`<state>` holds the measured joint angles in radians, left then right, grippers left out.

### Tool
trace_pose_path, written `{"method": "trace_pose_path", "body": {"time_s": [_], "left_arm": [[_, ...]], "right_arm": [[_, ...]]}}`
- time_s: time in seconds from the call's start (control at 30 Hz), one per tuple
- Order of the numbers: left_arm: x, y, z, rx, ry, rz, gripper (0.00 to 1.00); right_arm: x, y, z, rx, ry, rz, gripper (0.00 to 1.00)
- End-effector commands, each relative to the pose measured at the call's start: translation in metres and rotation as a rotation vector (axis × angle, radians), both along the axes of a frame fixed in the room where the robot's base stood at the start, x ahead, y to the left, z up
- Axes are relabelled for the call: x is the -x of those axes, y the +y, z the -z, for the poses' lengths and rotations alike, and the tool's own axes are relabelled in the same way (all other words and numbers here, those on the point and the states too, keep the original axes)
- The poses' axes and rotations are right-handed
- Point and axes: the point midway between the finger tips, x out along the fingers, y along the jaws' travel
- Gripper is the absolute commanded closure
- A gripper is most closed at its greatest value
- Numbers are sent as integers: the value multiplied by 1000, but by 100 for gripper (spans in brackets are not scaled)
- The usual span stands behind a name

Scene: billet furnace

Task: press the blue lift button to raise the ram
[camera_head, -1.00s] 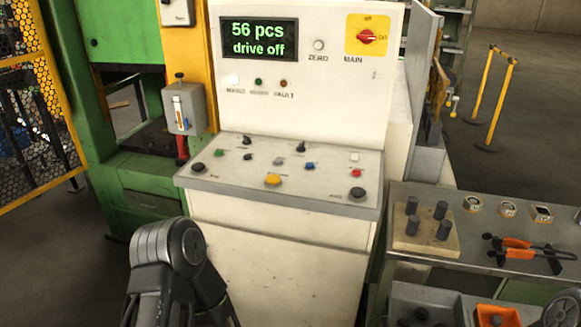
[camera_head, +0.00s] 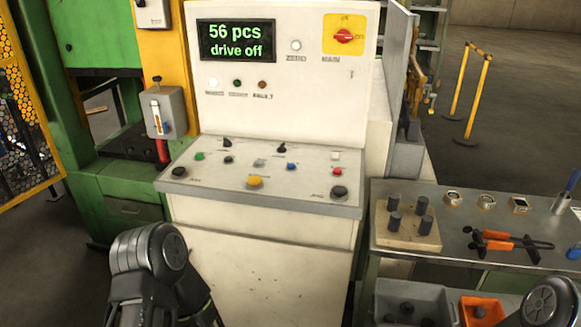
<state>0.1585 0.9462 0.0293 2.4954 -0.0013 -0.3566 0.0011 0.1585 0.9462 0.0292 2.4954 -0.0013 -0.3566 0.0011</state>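The blue lift button (camera_head: 291,166) is a small blue cap on the sloped desk of the white control console (camera_head: 255,245). It sits right of centre, behind and to the right of a larger yellow button (camera_head: 255,182). Nothing covers it and nothing touches it. The display (camera_head: 237,41) above reads "56 pcs" and "drive off". Only dark links of my arms show, at the bottom left and bottom right. Both grippers are out of the picture.
Other buttons stand close by: red (camera_head: 337,171), white (camera_head: 336,156), green (camera_head: 199,156) and black (camera_head: 339,193). A bench (camera_head: 455,205) with orange-handled tongs (camera_head: 497,241) and a peg block (camera_head: 408,228) stands to the right. A green machine frame (camera_head: 110,190) is at the left.

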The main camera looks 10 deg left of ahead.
Motion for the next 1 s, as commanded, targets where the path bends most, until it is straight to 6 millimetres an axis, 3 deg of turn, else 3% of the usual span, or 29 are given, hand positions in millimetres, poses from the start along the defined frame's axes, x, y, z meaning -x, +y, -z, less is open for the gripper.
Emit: {"method": "trace_pose_path", "body": {"time_s": [0.37, 1.0], "left_arm": [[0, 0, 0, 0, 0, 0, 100], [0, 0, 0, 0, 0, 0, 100]], "right_arm": [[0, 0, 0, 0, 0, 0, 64], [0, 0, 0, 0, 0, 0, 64]]}}
